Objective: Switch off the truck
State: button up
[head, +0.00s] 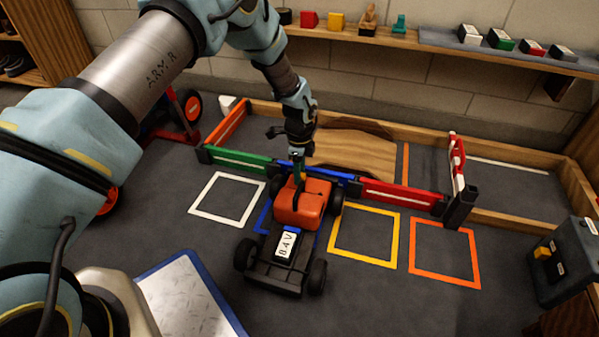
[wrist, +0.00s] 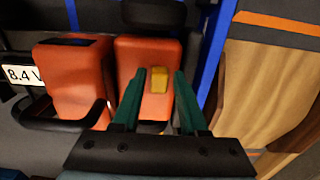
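The truck (head: 302,203) is an orange and black vehicle with black wheels and a white "8.4 V" label. It stands on the dark floor by the low barrier. In the wrist view its orange body (wrist: 72,85) fills the left and middle. A small yellow switch (wrist: 158,80) sits on the orange part nearest my gripper. My gripper (wrist: 159,75) has two green fingers, spread apart, one on each side of the switch in the picture. Nothing is held. I cannot tell whether the fingers touch the truck. In the head view my gripper (head: 298,172) is just above the truck's far end.
A low barrier with green (head: 240,161), blue and red (head: 400,195) panels runs behind the truck. A wooden ramp (head: 350,152) lies beyond it. Coloured squares mark the floor. A dark box (head: 565,262) stands at right, and a shelf (head: 400,38) with small items hangs on the wall.

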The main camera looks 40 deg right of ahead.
jog(key=shift+o, duration=0.9)
notch_tip(320, 180, up, 11)
jog(key=p, duration=0.5)
jog(key=shift+f, duration=0.15)
